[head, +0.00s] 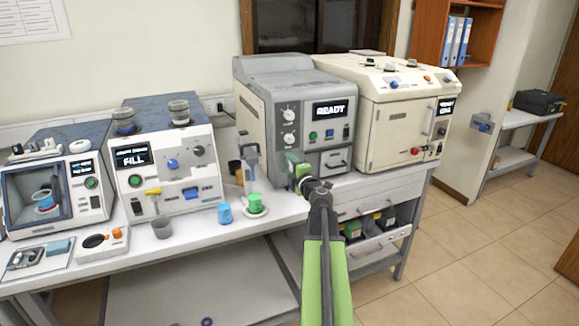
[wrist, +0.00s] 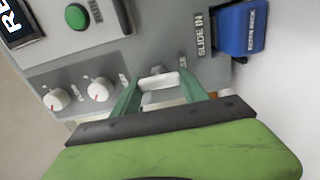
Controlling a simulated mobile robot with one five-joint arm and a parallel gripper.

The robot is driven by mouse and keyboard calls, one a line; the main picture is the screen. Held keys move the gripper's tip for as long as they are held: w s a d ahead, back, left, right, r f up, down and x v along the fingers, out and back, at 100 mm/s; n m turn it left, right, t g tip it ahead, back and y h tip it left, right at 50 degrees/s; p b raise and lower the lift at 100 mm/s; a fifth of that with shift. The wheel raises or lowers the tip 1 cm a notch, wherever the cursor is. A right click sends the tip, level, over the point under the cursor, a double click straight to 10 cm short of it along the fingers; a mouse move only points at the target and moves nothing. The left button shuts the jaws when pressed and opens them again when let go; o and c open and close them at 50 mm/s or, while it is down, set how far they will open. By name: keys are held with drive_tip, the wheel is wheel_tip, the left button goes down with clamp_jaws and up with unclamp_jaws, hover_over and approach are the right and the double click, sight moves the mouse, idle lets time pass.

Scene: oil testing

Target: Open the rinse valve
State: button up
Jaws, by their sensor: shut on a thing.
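My gripper (head: 298,166) is at the lower left of the front of the grey machine (head: 269,110) with the READY display. In the wrist view its two green fingers (wrist: 160,92) are on either side of a small pale handle (wrist: 158,80) on a grey panel, and they are shut on it. No readable label marks this handle as the rinse valve. The fingers hide part of the handle and its base. Two white knobs (wrist: 77,94) with red marks are left of it. A blue part (wrist: 240,28) beside a "SLIDE IN" label is at upper right.
A cream machine (head: 392,130) stands to the right. A FILL machine (head: 165,165) stands to the left. A blue cup (head: 225,214) and a green cup (head: 255,203) stand on the bench left of my gripper. Tiled floor (head: 430,250) is clear at right.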

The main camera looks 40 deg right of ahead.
idle(0.5)
drive_tip(key=o, duration=1.4)
drive_tip(key=shift+w, duration=0.1)
